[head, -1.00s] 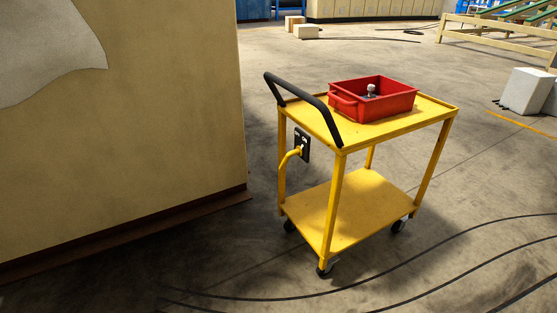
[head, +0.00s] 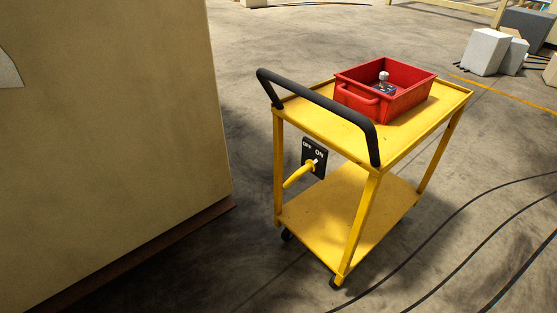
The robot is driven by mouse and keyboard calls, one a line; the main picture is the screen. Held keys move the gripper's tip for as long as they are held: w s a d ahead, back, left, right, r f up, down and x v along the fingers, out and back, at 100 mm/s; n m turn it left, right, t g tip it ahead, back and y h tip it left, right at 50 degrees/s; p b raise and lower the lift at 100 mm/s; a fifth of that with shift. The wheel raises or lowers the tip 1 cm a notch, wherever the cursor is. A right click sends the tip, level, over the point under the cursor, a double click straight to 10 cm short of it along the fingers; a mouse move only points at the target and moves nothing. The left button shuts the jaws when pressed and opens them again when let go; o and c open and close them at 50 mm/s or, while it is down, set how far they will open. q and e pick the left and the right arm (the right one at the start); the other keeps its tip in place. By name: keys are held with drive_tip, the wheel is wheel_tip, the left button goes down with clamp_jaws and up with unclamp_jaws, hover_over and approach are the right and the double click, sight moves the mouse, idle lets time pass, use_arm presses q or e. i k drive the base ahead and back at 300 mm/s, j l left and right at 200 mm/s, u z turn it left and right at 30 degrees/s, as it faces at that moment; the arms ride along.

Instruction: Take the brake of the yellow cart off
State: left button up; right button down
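The yellow cart (head: 330,224) stands on the concrete floor right of centre in the head view. Its black push handle (head: 318,102) runs along the near end of the top shelf. Below the handle is a black brake plate (head: 314,157) marked OFF on the left and ON on the right. A yellow brake lever (head: 298,175) comes out of the plate and points down and to the left. I cannot tell from this which setting it is in. Neither of my grippers is in view.
A red bin (head: 410,95) with small items sits on the cart's top shelf. A large tan block (head: 110,150) stands close at left. Dark cables cross the floor at right. Pale boxes (head: 483,52) stand at the back right. Floor behind the cart is open.

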sight(311, 166)
drive_tip(key=i+j+z, duration=0.1)
drive_tip(key=i+j, duration=0.15)
drive_tip(key=i+j+z, duration=0.15)
drive_tip(key=j, duration=0.3)
drive_tip(key=i+j+z, duration=0.1)
drive_tip(key=i+j, duration=0.15)
drive_tip(key=i+j+z, duration=0.1)
drive_tip(key=j, duration=0.4)
drive_tip(key=i, duration=0.1)
